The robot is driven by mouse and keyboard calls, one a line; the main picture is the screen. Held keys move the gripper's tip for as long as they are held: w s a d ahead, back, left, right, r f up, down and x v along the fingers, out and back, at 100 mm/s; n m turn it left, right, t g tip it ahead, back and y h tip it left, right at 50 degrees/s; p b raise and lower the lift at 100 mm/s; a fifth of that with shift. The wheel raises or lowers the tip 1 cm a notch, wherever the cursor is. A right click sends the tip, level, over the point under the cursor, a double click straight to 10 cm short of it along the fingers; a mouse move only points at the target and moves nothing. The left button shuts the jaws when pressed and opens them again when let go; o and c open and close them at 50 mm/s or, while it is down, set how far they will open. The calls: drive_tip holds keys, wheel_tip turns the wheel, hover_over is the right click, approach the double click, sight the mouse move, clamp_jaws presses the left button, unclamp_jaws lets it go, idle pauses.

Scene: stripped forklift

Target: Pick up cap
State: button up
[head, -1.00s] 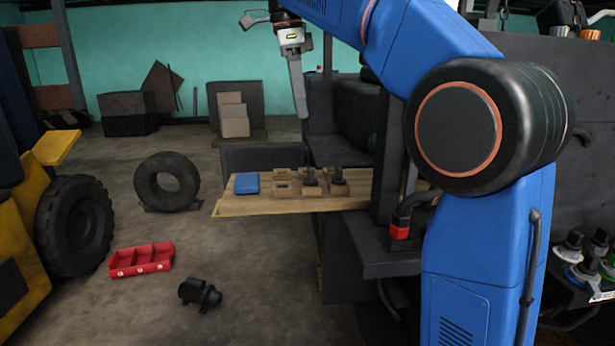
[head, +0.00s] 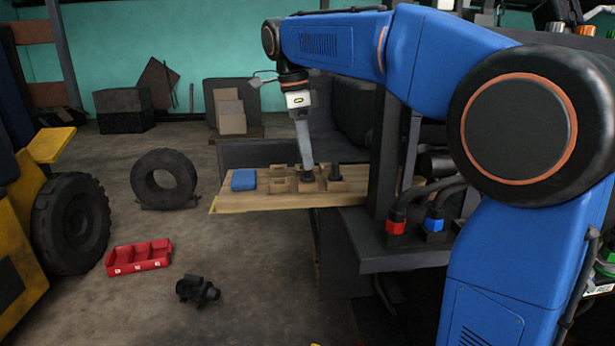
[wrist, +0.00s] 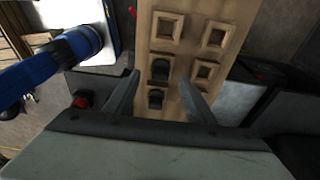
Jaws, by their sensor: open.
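Two dark upright pieces, either of which may be the cap, sit in square wooden holders on a wooden board (head: 240,204). In the head view the left dark piece (head: 307,176) is right under my gripper (head: 307,165), and the right dark piece (head: 335,173) stands beside it. In the wrist view my gripper (wrist: 159,78) is open, with its fingers either side of the line of the upper dark piece (wrist: 160,70) and the lower dark piece (wrist: 155,97). I cannot tell whether the fingers touch either piece.
Empty square holders (wrist: 168,26) share the board. A blue flat item (head: 244,180) lies at its left. A dark post (head: 397,150) and red and blue connectors (head: 397,224) stand to the right. A red bin (head: 139,257), a motor-like part (head: 198,291) and a tyre (head: 163,180) are on the floor.

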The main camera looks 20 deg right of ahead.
drive_tip(key=shift+d+f, duration=0.15)
drive_tip(key=shift+f, duration=0.8)
drive_tip(key=shift+d+f, duration=0.15)
drive_tip(key=shift+f, duration=0.8)
drive_tip(key=shift+c, duration=0.4)
clamp_jaws()
wheel_tip(320, 180, up, 10)
drive_tip(key=shift+s, duration=0.1)
